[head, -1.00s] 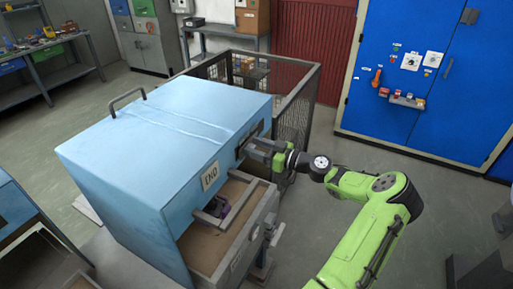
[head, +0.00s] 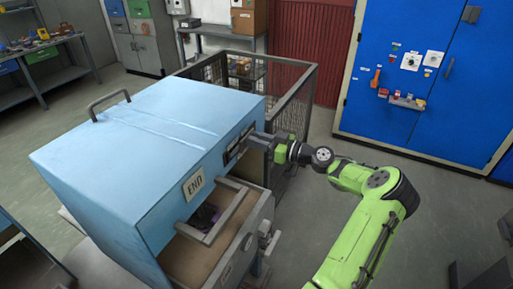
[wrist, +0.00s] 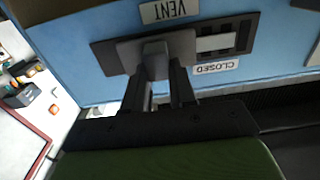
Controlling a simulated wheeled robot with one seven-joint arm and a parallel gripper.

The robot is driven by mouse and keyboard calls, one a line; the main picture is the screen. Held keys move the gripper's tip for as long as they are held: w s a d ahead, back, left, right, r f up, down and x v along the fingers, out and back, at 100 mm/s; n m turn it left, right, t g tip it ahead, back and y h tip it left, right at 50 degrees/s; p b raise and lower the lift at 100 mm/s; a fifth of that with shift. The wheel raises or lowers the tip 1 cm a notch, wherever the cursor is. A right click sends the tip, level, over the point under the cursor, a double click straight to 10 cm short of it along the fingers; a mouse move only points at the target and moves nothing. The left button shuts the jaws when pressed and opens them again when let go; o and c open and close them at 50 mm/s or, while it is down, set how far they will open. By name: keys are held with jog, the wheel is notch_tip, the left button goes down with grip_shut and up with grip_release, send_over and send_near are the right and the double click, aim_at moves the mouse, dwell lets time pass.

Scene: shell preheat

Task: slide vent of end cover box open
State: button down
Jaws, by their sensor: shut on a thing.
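The end cover box (head: 150,135) is a large light-blue box with an END label and a top handle. Its vent (head: 235,152) is a dark plate on the side face. In the wrist view, upside down, the vent's grey slide plate (wrist: 120,52) carries a knob (wrist: 155,56), with uncovered dark slots (wrist: 240,36) to its right.
An open drawer (head: 225,235) holding a dark purple thing projects below the vent. A mesh cage (head: 295,110) stands close behind the gripper. A blue cabinet (head: 425,75) is at the back right. The floor on the right is mostly clear.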

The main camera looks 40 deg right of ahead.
jog(key=shift+w+d+r, duration=0.1)
jog(key=c, duration=0.9)
grip_release()
jog(key=shift+d, duration=0.2)
jog(key=shift+a, duration=0.1)
jog(key=v, duration=1.5)
jog(key=shift+s, duration=0.4)
